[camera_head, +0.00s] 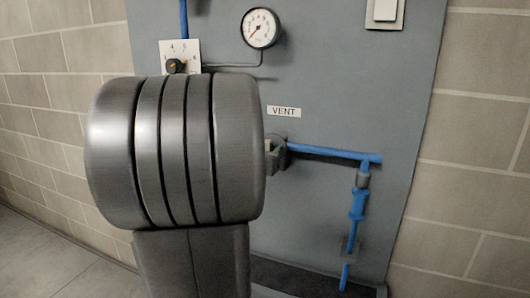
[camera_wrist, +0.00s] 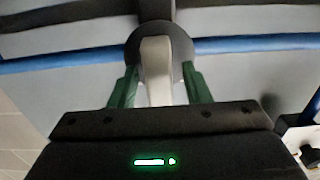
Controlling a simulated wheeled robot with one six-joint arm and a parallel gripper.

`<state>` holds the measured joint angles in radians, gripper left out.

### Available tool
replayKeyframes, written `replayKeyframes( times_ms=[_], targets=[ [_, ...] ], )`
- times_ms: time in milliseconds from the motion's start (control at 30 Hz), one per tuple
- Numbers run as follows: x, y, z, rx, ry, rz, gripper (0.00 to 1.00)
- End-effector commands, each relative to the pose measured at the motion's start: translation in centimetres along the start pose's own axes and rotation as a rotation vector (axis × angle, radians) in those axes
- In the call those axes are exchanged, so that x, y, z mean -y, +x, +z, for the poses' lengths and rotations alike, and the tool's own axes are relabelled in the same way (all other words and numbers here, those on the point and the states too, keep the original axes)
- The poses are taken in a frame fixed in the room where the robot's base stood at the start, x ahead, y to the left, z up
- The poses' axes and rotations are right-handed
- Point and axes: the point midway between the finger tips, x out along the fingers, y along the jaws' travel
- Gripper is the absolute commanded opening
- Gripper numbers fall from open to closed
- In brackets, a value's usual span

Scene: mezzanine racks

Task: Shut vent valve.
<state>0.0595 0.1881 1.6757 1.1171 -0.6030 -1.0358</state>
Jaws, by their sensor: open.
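The vent valve shows in the wrist view as a dark grey round body (camera_wrist: 181,38) on a blue pipe (camera_wrist: 240,44), with a pale lever handle (camera_wrist: 156,72) pointing towards my gripper. My gripper (camera_wrist: 159,78) is open, with one green finger on each side of the handle. I cannot tell whether either finger touches it. In the head view my arm hides most of the valve; only a grey part of it (camera_head: 279,153) shows at the arm's right edge, below the VENT label (camera_head: 284,111). My gripper is mostly hidden there.
A grey panel (camera_head: 330,60) carries a pressure gauge (camera_head: 260,28), a numbered dial (camera_head: 177,65) and a light switch (camera_head: 385,10). A blue pipe (camera_head: 330,153) runs right from the valve, then down through a blue fitting (camera_head: 357,205). Block walls flank the panel.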

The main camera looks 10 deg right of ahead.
Motion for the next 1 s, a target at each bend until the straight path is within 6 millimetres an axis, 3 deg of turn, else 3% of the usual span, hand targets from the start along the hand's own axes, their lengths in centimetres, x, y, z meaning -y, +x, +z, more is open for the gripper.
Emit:
replayKeyframes(
  times_ms=[167,400,767,1000],
  targets=[
    [0.00,-0.01,-0.01,0.000,0.000,0.000,0.44],
    [0.01,-0.03,-0.01,0.000,0.000,0.000,0.00],
    [-0.03,-0.04,0.00,0.000,0.049,-0.001,0.00],
    [-0.15,-0.05,0.02,0.000,0.200,0.000,0.00]
  ],
)
